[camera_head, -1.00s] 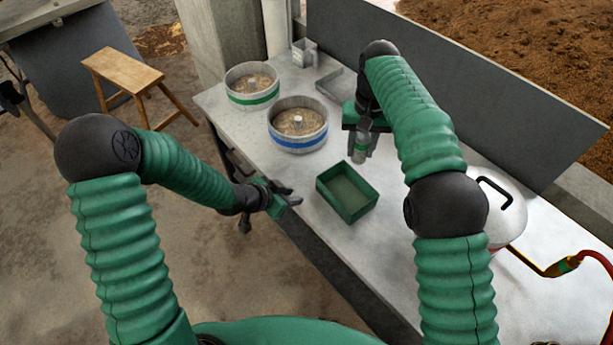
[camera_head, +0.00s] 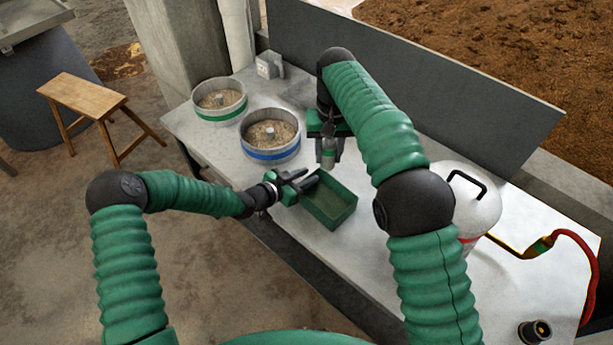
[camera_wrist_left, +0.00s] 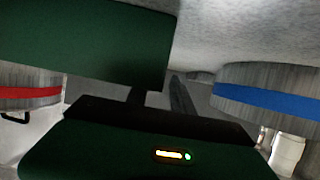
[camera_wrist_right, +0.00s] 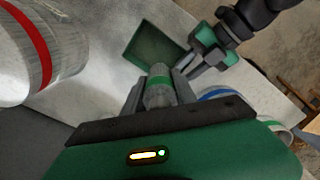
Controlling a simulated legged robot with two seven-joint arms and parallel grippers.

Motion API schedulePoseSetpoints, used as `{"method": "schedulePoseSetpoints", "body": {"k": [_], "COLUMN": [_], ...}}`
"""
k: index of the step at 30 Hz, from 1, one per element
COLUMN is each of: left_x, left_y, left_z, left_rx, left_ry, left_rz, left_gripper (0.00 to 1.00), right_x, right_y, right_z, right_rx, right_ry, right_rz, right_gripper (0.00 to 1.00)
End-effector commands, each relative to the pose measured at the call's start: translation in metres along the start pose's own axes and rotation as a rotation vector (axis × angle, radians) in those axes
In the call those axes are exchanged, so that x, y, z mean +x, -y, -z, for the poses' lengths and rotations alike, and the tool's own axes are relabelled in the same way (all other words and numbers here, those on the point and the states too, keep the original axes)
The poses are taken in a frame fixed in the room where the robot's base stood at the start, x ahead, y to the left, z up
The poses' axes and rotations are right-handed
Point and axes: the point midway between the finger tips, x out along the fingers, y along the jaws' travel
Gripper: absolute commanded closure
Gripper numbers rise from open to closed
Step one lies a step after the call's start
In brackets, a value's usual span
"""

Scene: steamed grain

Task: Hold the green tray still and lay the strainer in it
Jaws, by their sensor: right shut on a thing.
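The green tray (camera_head: 340,212) is an open rectangular box on the table. It also shows in the right wrist view (camera_wrist_right: 140,50), and its wall fills the upper left of the left wrist view (camera_wrist_left: 80,45). My left gripper (camera_head: 302,181) is at the tray's left corner with its fingers apart; contact with the wall is unclear. My right gripper (camera_head: 328,155) is shut on a grey cylindrical part with a green band (camera_wrist_right: 159,88), seemingly the strainer's handle, above and behind the tray. The rest of the strainer is not clearly visible.
Two grain-filled round pots, one green-banded (camera_head: 219,103) and one blue-banded (camera_head: 270,137), stand behind the tray. A lidded white pot (camera_head: 475,205) stands at the right, near a red hose (camera_head: 590,250).

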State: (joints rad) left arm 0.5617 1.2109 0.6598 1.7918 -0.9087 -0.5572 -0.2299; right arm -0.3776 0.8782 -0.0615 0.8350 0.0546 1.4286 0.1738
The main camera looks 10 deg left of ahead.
Motion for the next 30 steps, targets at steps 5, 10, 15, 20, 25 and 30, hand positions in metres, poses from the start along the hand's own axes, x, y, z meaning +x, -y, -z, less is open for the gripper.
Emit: {"method": "schedulePoseSetpoints", "body": {"k": [5,10,15,20,25,30], "left_x": [0.0042,0.0049,0.0039,0.0034,0.0034,0.0036], "left_y": [-0.0015,-0.0027,-0.0016,-0.0011,-0.0008,-0.0009], "left_z": [0.0003,0.001,0.0004,-0.0001,-0.0004,-0.0006], "left_rx": [0.0,0.001,0.001,0.001,0.0,0.0], "left_ry": [0.002,0.003,0.002,0.002,0.003,0.004], "left_rz": [0.0,0.0,-0.001,-0.001,0.0,0.0], "left_gripper": [0.72,0.8,1.0,1.0,1.0,1.0], "right_x": [-0.0004,-0.0007,-0.0003,-0.0002,-0.0001,0.0], "right_y": [-0.0021,-0.0044,-0.0023,-0.0014,-0.0014,-0.002], "right_z": [0.0001,0.0001,0.0001,0.0002,0.0003,0.0004], "right_rx": [0.001,0.002,0.001,0.001,0.001,0.001], "right_ry": [-0.001,-0.001,-0.001,0.0,0.0,0.0], "right_rz": [0.002,0.004,0.002,0.001,0.001,0.001], "right_gripper": [1.0,1.0,1.0,1.0,1.0,1.0]}}
